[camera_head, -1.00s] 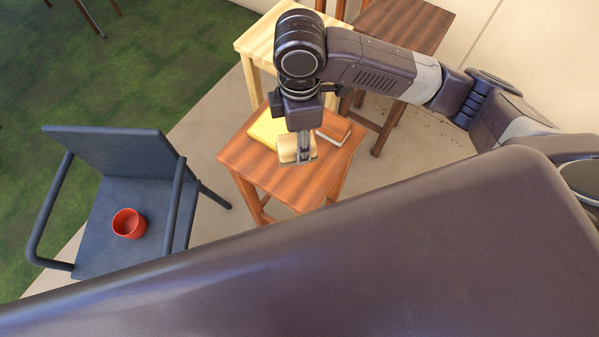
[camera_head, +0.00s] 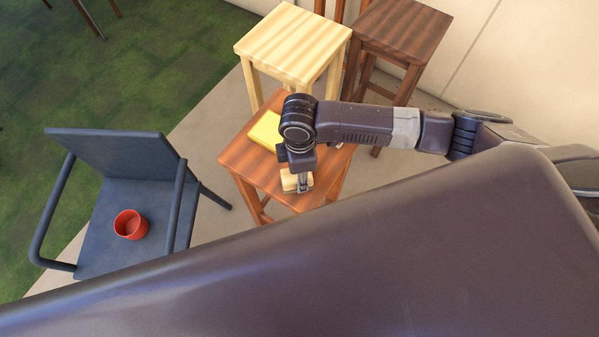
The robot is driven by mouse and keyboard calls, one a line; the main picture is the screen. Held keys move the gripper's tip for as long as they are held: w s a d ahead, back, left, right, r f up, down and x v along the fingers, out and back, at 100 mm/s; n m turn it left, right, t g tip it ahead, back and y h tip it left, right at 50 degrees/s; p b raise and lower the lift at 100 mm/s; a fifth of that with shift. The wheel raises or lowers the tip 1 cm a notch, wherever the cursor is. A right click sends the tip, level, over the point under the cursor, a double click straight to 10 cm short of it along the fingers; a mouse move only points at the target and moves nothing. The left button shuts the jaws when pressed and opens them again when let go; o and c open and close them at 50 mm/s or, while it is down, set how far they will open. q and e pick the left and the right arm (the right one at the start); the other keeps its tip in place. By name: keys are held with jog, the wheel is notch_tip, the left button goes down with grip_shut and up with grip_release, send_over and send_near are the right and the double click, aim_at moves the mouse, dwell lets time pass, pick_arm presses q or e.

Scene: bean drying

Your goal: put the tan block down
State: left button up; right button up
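The tan block (camera_head: 289,182) is in my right gripper (camera_head: 303,181), whose arm comes in from the right. The gripper points down with its fingers shut on the block, over the near part of the reddish-brown wooden stool (camera_head: 262,177). The fingers hide part of the block. I cannot tell whether the block touches the stool top or hangs just above it. My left gripper is not in view.
A yellow item (camera_head: 264,130) lies on the stool's far left part. A pale wooden stool (camera_head: 290,38) and a dark brown stool (camera_head: 403,30) stand behind. A grey chair (camera_head: 105,205) at left bears a red cup (camera_head: 130,224).

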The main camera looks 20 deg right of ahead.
jog(key=shift+f, duration=0.1)
jog(key=o, duration=1.5)
jog(key=shift+c, duration=0.2)
notch_tip(320, 180, up, 12)
jog(key=b, duration=0.1)
jog(key=shift+b, duration=0.35)
jog(key=shift+a, duration=0.1)
